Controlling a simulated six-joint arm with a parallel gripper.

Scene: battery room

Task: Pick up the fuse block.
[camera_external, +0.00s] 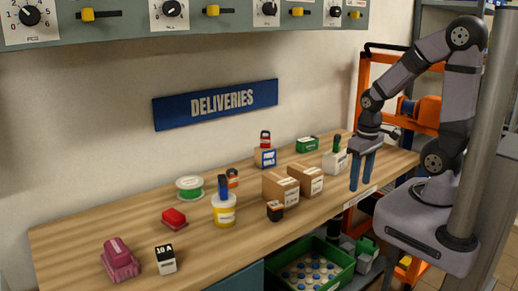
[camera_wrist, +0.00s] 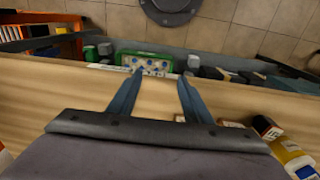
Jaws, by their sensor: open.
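My gripper (camera_external: 360,184) is at the right end of the bench, fingers pointing down, far from this block. In the wrist view my gripper (camera_wrist: 159,78) has its two blue fingers apart with nothing between them.
A green crate (camera_external: 340,276) sits below the bench edge. The front left bench has free room.

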